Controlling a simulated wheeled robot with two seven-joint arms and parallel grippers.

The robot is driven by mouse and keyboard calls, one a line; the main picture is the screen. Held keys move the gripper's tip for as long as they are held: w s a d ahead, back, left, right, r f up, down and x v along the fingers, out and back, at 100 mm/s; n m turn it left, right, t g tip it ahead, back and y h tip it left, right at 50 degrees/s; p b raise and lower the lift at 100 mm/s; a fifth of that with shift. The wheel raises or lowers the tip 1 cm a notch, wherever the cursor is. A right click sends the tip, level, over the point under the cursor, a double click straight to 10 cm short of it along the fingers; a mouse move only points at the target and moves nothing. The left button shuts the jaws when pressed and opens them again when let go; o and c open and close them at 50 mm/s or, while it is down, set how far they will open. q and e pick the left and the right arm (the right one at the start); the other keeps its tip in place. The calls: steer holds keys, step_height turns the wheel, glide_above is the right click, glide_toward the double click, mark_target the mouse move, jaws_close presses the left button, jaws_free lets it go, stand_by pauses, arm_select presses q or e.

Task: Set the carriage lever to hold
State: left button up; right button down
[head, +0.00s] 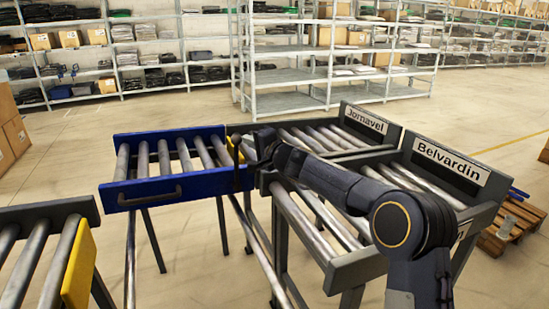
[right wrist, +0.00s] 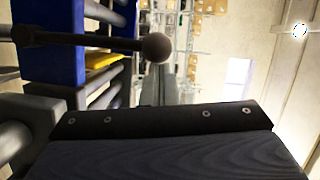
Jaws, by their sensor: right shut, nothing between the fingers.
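The blue roller carriage (head: 150,192) stands left of centre in the head view, with a handle on its front. Its lever is a dark rod with a round knob (head: 236,138) at the carriage's right end. In the right wrist view the rod and ball knob (right wrist: 156,47) reach across in front of blue panels (right wrist: 65,70). My right gripper (head: 250,147) is shut and empty, close beside the lever on its right. I cannot tell whether it touches the lever. No lettering for the lever positions is legible. My left gripper is out of view.
Roller lanes labelled Jornavel (head: 365,118) and Belvardin (head: 447,163) lie to the right. Another roller conveyor with a yellow plate (head: 79,265) is at the lower left. A wooden pallet (head: 510,228) lies at the right. Shelving stands behind, with open floor before it.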

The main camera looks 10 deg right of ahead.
arm_select(q)
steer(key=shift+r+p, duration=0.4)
steer(key=shift+p, duration=0.15)
arm_select(e)
steer(key=s+a+n+g+h, duration=0.1)
steer(key=a+n, duration=0.4)
steer(key=a, duration=0.3)
steer(key=shift+s+a, duration=0.2)
steer(key=shift+s, duration=0.15)
steer(key=shift+a+f, duration=0.15)
steer(key=shift+f, duration=0.05)
